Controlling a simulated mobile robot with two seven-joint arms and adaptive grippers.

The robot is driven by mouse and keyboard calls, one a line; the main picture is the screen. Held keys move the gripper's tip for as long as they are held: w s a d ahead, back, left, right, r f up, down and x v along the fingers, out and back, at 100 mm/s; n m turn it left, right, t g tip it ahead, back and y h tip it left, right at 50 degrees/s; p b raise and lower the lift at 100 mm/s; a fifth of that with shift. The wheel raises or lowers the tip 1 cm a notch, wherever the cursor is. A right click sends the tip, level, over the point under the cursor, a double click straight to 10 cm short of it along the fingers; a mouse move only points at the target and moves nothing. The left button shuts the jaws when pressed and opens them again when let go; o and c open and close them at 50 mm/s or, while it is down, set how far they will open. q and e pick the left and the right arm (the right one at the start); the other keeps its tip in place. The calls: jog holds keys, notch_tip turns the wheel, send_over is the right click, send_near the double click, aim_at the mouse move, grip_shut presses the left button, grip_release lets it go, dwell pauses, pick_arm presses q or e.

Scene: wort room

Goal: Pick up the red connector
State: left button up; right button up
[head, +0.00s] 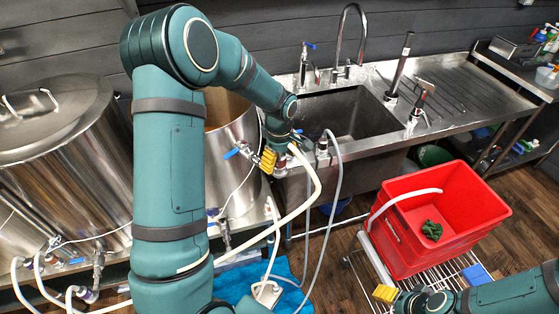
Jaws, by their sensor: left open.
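My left gripper (281,156) reaches over the front rim of the sink, pointing down, with its yellow finger pads apart and nothing clearly between them. My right gripper (387,294) is low at the bottom right beside the wire rack. Only one yellow pad shows clearly, so its opening is unclear.
Steel kettles (60,140) stand at the left. The steel sink (350,112) has a tap and upright fittings. A red crate (465,235) with a green item inside sits on a wire rack (352,262). Hoses hang over a blue mat (236,285). Wood floor is partly clear.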

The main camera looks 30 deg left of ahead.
pick_arm(q)
grip_shut()
notch_tip(320, 180, up, 10)
jog(key=shift+r, duration=0.1)
dwell(0.5)
jog(key=shift+r+p, duration=1.7)
jog(key=shift+r, duration=0.5)
